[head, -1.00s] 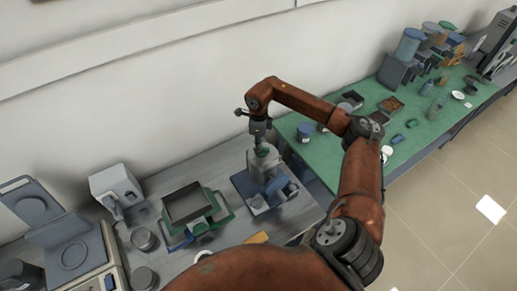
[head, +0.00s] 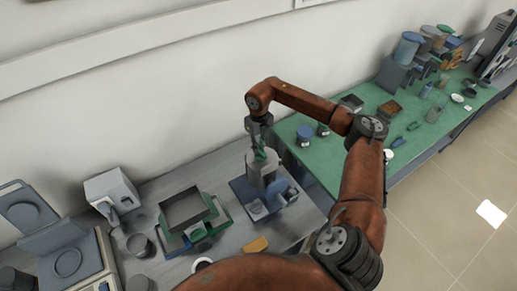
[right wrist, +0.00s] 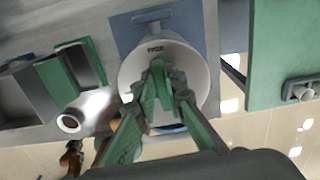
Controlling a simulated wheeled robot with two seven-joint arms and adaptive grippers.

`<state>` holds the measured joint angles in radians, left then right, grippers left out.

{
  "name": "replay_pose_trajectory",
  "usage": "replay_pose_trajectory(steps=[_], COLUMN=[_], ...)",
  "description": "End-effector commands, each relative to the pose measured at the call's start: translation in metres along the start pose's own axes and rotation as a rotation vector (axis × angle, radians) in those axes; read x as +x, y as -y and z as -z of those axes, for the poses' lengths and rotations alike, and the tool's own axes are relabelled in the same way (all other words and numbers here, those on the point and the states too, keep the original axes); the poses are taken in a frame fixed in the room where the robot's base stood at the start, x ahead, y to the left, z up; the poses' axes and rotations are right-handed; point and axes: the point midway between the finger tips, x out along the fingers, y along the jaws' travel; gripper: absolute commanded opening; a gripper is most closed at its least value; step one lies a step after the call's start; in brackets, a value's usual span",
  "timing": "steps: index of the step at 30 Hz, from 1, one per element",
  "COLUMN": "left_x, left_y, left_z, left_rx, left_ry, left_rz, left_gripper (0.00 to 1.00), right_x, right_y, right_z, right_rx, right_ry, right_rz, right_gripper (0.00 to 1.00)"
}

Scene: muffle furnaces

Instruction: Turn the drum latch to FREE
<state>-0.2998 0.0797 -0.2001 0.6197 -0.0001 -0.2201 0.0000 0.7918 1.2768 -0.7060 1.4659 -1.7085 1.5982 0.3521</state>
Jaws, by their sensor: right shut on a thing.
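The drum (head: 262,172) is a pale grey cylinder standing on a blue base plate (head: 240,188) on the grey bench. In the right wrist view I look down on its round white top (right wrist: 133,72), with small dark lettering near the upper rim that I cannot read surely. The green latch handle (right wrist: 158,78) stands at the middle of the top. My right gripper (right wrist: 160,96) is over the drum, shut on the handle, with a finger on each side. The gripper also shows in the head view (head: 259,148), pointing down. My left gripper is not in view.
A dark tray in a green frame (head: 216,215) stands left of the drum, with a grey cup (head: 139,246) and a grey device (head: 112,192) farther left. The green table (head: 330,160) on the right holds jars and small items. The wall is close behind.

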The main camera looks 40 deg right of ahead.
Motion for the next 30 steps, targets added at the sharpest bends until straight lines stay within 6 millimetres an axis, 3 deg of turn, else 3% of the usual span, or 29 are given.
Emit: replay_pose_trajectory(steps=[21,22,30], left_x=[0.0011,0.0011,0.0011], left_y=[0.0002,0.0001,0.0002], left_z=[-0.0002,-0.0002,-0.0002], left_rx=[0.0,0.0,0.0], left_ry=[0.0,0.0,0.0], left_rz=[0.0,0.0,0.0], left_gripper=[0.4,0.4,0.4], right_x=[-0.002,-0.002,-0.001], right_y=[0.0017,0.0017,0.0014], right_z=[-0.0016,-0.0016,-0.0008], right_rx=[0.079,0.079,0.078], right_ry=[0.006,0.006,0.003], right_rz=[0.0,0.0,0.0], right_gripper=[0.0,0.11,0.28])
